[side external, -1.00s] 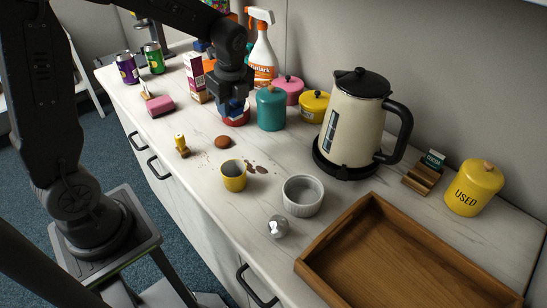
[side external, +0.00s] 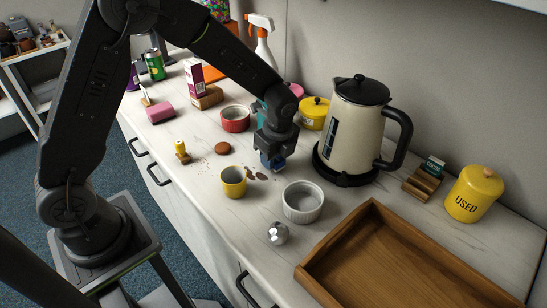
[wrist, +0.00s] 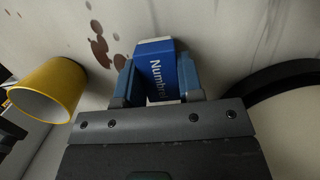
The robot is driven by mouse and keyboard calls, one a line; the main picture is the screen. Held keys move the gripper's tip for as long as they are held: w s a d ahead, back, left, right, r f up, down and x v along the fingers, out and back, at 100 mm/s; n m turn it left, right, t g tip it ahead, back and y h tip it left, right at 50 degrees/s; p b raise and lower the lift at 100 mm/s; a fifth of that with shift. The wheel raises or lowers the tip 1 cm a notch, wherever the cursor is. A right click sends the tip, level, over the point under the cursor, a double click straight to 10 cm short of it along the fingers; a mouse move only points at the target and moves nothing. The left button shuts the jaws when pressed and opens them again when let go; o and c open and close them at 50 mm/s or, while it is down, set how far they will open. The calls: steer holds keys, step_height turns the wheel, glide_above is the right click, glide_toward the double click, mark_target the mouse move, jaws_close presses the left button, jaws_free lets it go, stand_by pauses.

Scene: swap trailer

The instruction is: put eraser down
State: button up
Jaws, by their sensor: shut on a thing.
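My gripper (side external: 272,167) is shut on a blue eraser with a white end, low over the counter (side external: 210,195) between the yellow cup and the kettle. In the wrist view the eraser (wrist: 160,72) sits between the two fingertips (wrist: 157,82), with the lettering "Numbe..." on its face. In the side view the fingers mostly hide it. I cannot tell whether its lower end touches the counter. Brown stains (wrist: 98,45) lie beside it on the counter, to its left in the wrist view.
The yellow cup (side external: 233,183) stands left of my gripper, and the cream kettle (side external: 350,125) stands close on the right. A white ramekin (side external: 302,203) is in front, with a wooden tray (side external: 330,262) beyond. A red bowl (side external: 235,120) and a yellow pot (side external: 313,115) stand behind.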

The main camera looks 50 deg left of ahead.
steer(key=shift+f, duration=0.3)
steer(key=shift+f, duration=0.15)
steer(key=o, duration=0.9)
